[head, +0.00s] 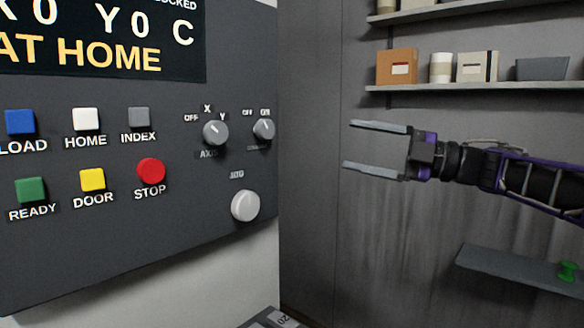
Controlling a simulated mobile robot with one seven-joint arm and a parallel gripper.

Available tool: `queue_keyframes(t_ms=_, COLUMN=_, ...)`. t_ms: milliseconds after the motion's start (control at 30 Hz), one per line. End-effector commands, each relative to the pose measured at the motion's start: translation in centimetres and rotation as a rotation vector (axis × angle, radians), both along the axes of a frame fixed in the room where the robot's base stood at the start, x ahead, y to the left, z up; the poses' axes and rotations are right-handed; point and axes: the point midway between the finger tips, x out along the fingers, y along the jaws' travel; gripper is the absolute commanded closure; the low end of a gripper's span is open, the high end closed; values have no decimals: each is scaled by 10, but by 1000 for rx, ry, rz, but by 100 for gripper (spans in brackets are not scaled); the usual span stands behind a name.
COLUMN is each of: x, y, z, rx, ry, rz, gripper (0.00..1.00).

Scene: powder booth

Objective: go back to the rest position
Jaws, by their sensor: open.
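My gripper (362,149) is in the head view, right of centre. Its two flat grey fingers point left and are spread apart with nothing between them. It is in front of the grey wall, to the right of the control panel (100,240), and appears clear of it. My arm reaches in from the right edge. The display (100,45) on the panel reads "AT HOME" in its lower line.
The panel has blue, white, grey, green and yellow buttons, a red STOP button (151,171) and several knobs, including a large pale one (245,205). Shelves (440,86) with boxes are at upper right. A low shelf (510,270) holds a green object (568,271).

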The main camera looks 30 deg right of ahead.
Motion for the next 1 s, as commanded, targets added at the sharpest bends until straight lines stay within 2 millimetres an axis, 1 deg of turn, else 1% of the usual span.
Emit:
queue_keyframes(t_ms=167, x=1, y=0, z=1, rx=3, ry=-2, rz=-2, gripper=19)
queue_keyframes(t_ms=233, x=2, y=1, z=7, rx=22, ry=-17, rz=-19, gripper=19)
queue_keyframes(t_ms=267, x=4, y=1, z=12, rx=38, ry=-27, rz=-35, gripper=19)
queue_keyframes(t_ms=367, x=11, y=2, z=39, rx=134, ry=-80, rz=-114, gripper=19)
queue_keyframes(t_ms=400, x=14, y=2, z=52, rx=189, ry=-99, rz=-160, gripper=19)
queue_keyframes(t_ms=500, x=21, y=2, z=80, rx=351, ry=-120, rz=-283, gripper=19)
queue_keyframes(t_ms=567, x=24, y=3, z=89, rx=449, ry=-104, rz=-357, gripper=19)
queue_keyframes(t_ms=633, x=27, y=6, z=91, rx=557, ry=-62, rz=-438, gripper=19)
queue_keyframes(t_ms=667, x=29, y=9, z=88, rx=600, ry=-34, rz=-471, gripper=19)
queue_keyframes(t_ms=733, x=31, y=19, z=77, rx=693, ry=47, rz=-546, gripper=19)
queue_keyframes(t_ms=767, x=32, y=24, z=69, rx=728, ry=90, rz=-577, gripper=19)
queue_keyframes(t_ms=833, x=32, y=41, z=45, rx=799, ry=204, rz=-649, gripper=19)
queue_keyframes(t_ms=867, x=32, y=50, z=33, rx=824, ry=259, rz=-679, gripper=19)
queue_keyframes(t_ms=900, x=30, y=63, z=13, rx=851, ry=338, rz=-719, gripper=19)
queue_keyframes(t_ms=967, x=25, y=85, z=-19, rx=882, ry=467, rz=-779, gripper=19)
queue_keyframes(t_ms=1000, x=20, y=101, z=-42, rx=893, ry=558, rz=-819, gripper=19)
